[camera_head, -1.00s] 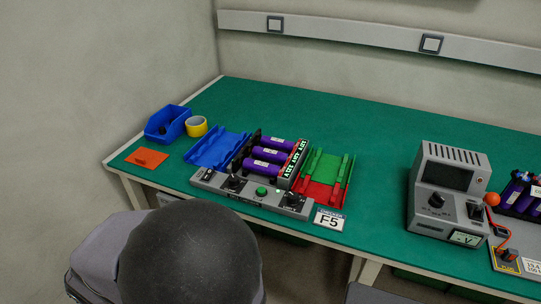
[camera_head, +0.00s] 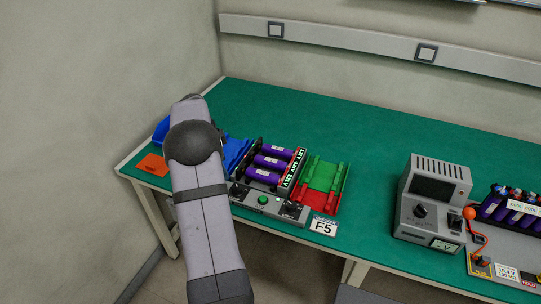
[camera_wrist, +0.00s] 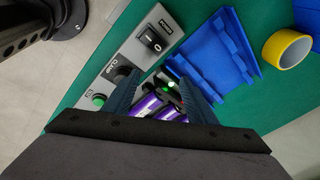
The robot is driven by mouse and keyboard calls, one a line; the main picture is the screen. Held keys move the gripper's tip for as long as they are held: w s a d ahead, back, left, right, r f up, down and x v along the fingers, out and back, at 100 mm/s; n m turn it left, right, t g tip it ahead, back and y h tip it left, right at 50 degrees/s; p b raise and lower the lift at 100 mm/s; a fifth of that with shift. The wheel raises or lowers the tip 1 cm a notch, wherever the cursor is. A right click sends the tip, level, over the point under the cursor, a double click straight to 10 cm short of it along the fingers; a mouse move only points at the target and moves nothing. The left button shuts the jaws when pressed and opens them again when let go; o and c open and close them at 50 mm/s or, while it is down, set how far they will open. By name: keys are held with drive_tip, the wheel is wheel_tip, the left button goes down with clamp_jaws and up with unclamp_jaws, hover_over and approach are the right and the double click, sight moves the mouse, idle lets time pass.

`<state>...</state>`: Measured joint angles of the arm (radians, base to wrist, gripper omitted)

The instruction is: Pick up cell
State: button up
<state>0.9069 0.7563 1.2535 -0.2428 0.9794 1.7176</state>
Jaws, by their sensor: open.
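Several purple cells (camera_head: 270,162) lie side by side in a black holder on the grey control panel fixture, next to a row of red and green lit displays (camera_head: 293,167). In the wrist view, purple cells (camera_wrist: 150,104) show between and behind the fingers of my gripper (camera_wrist: 168,88). The two fingers are apart, and nothing is visibly held between them. My gripper body hides part of the cells in the wrist view. In the head view my arm rises in front of the table's left end, and the gripper's fingers are not seen there.
A blue tray (camera_wrist: 205,55) lies left of the cells, and a green and red tray (camera_head: 323,178) lies right of them. A yellow tape roll (camera_wrist: 287,48) and an orange card (camera_head: 153,165) are nearby. A grey meter box (camera_head: 434,195) stands right. The table's back is clear.

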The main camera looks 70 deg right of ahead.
sight(270, 160)
drive_tip(key=s+d+r+m+g+p, duration=0.1)
drive_tip(key=s+d+m+p, duration=0.1)
drive_tip(key=s+d+m, duration=0.7)
drive_tip(key=shift+n, duration=0.8)
drive_tip(key=shift+s+d+f+p, duration=0.45)
drive_tip(key=shift+d+f, duration=0.25)
drive_tip(key=shift+f, duration=0.4)
drive_tip(key=shift+s+d+f+p, duration=0.35)
drive_tip(key=shift+d+f, duration=0.35)
drive_tip(key=shift+f, duration=0.45)
drive_tip(key=shift+s+d+f+p, duration=0.35)
drive_tip(key=shift+d+f+p, duration=0.25)
drive_tip(key=shift+f, duration=0.5)
drive_tip(key=shift+c, duration=0.2)
drive_tip(key=shift+d+r, duration=0.1)
clamp_jaws()
